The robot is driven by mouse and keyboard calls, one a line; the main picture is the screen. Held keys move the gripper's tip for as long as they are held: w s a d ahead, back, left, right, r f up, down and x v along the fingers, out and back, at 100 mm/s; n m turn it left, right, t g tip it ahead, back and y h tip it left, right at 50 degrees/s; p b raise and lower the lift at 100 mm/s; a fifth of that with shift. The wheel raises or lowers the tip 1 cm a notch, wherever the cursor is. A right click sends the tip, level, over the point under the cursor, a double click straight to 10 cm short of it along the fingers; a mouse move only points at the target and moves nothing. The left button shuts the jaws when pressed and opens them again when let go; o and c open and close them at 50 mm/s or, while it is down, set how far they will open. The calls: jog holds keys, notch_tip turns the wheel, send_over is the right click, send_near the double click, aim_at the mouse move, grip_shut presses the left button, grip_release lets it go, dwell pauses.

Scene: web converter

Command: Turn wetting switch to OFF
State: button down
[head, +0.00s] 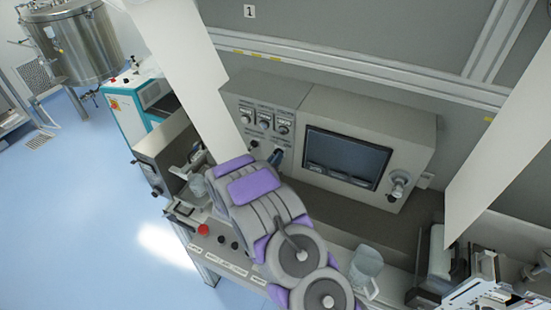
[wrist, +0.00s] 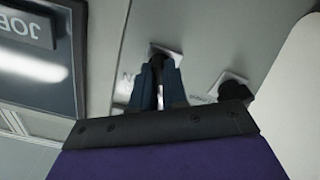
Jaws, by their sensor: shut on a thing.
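My gripper (head: 276,157) reaches to the lower part of the grey control panel (head: 228,100), left of the screen. In the wrist view its two blue-grey fingers (wrist: 160,84) are shut around a dark switch knob (wrist: 157,62) on a square light plate. The fingers hide most of this knob, and its label is too unclear to read, so I cannot confirm that it is the wetting switch or its setting. A second dark switch (wrist: 238,88) stands to the right, apart from the fingers. Several more switches (head: 264,123) sit in a row above my gripper in the head view.
A dark screen (head: 346,157) is set in the panel, right of my gripper. A round metal fitting (head: 398,184) sits further right. A red button (head: 203,230) is on the front ledge. A clear jug (head: 366,265) stands right of my arm.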

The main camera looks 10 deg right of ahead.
jog(key=shift+w+a+r, duration=0.15)
jog(key=shift+r, duration=0.05)
jog(key=c, duration=1.2)
grip_release()
jog(key=shift+a+f, duration=0.1)
jog(key=shift+f, duration=0.05)
jog(key=shift+o, duration=0.2)
jog(key=b+v, duration=0.1)
jog(key=v, duration=1.6)
jog(key=shift+a, duration=0.15)
